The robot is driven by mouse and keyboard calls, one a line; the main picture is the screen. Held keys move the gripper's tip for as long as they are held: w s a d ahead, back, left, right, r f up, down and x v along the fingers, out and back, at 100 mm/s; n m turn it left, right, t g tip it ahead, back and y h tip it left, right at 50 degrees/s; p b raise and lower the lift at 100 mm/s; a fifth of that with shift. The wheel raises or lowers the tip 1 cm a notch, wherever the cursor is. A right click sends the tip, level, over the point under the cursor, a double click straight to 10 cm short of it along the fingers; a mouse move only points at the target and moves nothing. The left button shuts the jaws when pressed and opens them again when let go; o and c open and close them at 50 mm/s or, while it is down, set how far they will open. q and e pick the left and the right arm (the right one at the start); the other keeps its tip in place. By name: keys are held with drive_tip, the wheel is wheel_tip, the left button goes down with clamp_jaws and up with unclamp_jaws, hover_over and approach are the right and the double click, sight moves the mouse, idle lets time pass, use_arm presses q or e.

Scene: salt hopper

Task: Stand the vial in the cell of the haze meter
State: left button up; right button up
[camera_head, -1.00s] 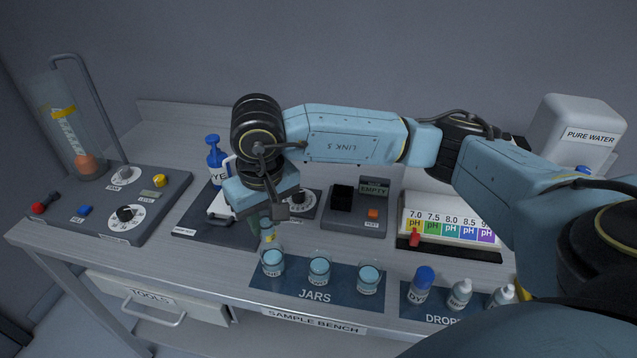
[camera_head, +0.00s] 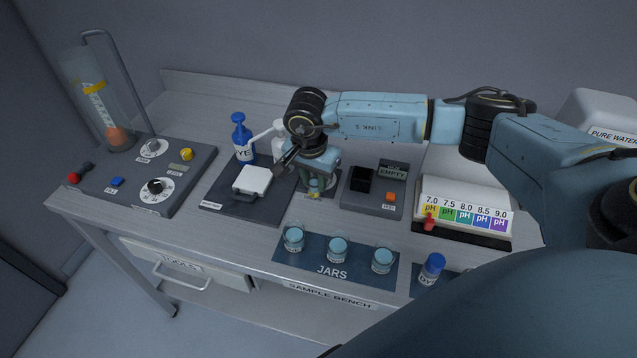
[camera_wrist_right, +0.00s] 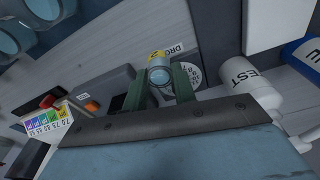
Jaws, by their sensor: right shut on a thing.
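My right gripper (camera_head: 315,186) has its green fingers shut on a small clear vial. The vial (camera_wrist_right: 160,77) has a yellow mark near one end and sits between the fingertips in the right wrist view. In the head view the gripper hangs over the small dial unit, just left of the haze meter. The haze meter (camera_head: 374,204) is a dark grey box with a black cell block (camera_head: 360,179), an orange button and a display reading EMPTY. Whether anything is inside the cell cannot be seen. My left gripper is not in view.
Jars (camera_head: 337,249) stand on a blue mat in front. A pH chart (camera_head: 465,212) is right of the meter. A white box (camera_head: 252,181) and a blue bottle (camera_head: 242,142) stand left of the gripper. A control panel (camera_head: 147,180) fills the bench's left end.

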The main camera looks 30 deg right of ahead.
sight(314, 190)
drive_tip(key=shift+f, duration=1.9)
drive_tip(key=shift+f, duration=0.15)
drive_tip(key=o, duration=1)
